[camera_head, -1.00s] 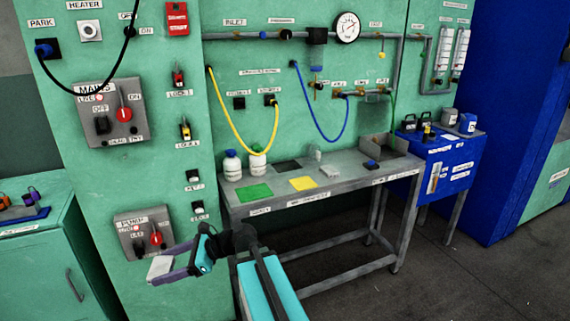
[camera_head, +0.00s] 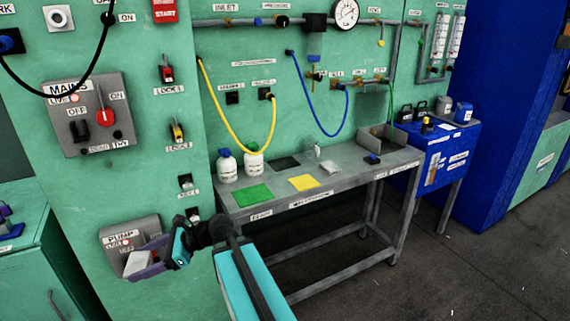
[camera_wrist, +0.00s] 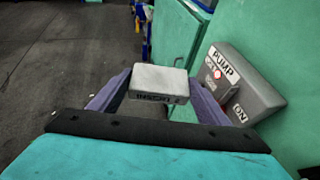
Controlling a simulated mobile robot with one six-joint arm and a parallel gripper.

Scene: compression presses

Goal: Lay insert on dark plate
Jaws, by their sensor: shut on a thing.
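The insert is a light grey block labelled INSERT, seen in the wrist view (camera_wrist: 158,83) and, smaller, in the head view (camera_head: 139,263). My gripper (camera_head: 148,262) is shut on it, with a purple finger on each side, also in the wrist view (camera_wrist: 158,90). It holds the insert in the air in front of the pump box, left of the bench. The dark plate (camera_head: 286,163) appears as a flat dark square at the back of the grey bench, well to the right of my gripper.
The bench (camera_head: 340,180) also bears a green mat (camera_head: 253,194), a yellow mat (camera_head: 304,182), white bottles (camera_head: 227,166) and a small dark-blue item (camera_head: 373,159). The pump box (camera_wrist: 240,85) is close beside my gripper. Yellow and blue hoses hang above the bench.

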